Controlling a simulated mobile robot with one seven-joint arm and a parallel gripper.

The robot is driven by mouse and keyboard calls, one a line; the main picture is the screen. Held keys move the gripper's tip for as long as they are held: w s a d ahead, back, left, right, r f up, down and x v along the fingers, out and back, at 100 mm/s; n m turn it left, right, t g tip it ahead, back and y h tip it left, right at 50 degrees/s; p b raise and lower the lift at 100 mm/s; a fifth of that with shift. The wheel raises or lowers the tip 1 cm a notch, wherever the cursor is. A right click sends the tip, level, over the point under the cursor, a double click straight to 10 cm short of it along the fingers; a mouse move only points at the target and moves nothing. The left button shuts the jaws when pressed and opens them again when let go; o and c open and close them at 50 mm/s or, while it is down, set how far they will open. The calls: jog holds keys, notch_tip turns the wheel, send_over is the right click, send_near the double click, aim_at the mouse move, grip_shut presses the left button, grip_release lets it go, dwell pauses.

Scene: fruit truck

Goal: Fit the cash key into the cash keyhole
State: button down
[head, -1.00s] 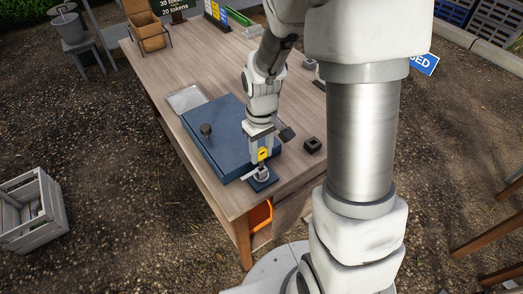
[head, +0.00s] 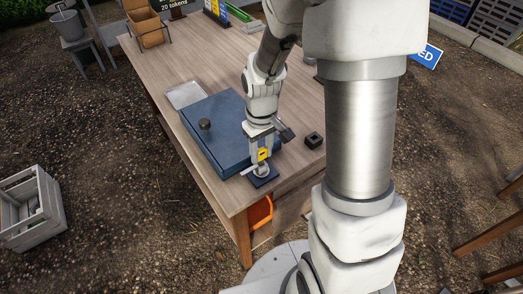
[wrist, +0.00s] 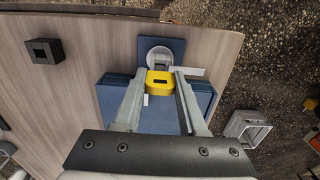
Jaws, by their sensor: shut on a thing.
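My gripper (wrist: 158,76) is shut on the yellow-headed cash key (wrist: 160,86), whose yellow head shows between the fingers. In the head view the yellow head (head: 263,155) is just above the cash keyhole. The cash keyhole is a round grey socket (wrist: 150,47) on a small dark blue plate (wrist: 178,46) at the table's near edge. In the wrist view a grey part of the key reaches from the head over the socket. I cannot tell whether its tip is inside the socket.
A blue box (head: 211,136) with a dark knob lies beside the plate on the wooden table (head: 155,80). A small black square holder (head: 314,140) stands to the right. A pale tray (head: 186,95) lies behind the box. A wooden crate (head: 31,208) is on the ground at left.

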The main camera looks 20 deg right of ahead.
aim_at(261, 149)
jog(key=shift+f+b, duration=0.3)
jog(key=shift+f, duration=0.2)
jog(key=shift+c, duration=1.9)
grip_release()
jog(key=shift+r, duration=0.1)
notch_tip(261, 149, up, 17)
jog(key=p, duration=0.3)
jog(key=shift+r, duration=0.2)
jog(key=s+r+m+t, duration=0.1)
jog(key=s+r+t, duration=0.1)
jog(key=s+r, duration=0.2)
jog(key=s+r+m+t, duration=0.2)
jog(key=s+r, duration=0.3)
jog(key=s, duration=0.4)
jog(key=shift+s+r+m+t+p, duration=0.3)
jog(key=shift+s+t+p, duration=0.1)
jog(key=shift+t, duration=0.4)
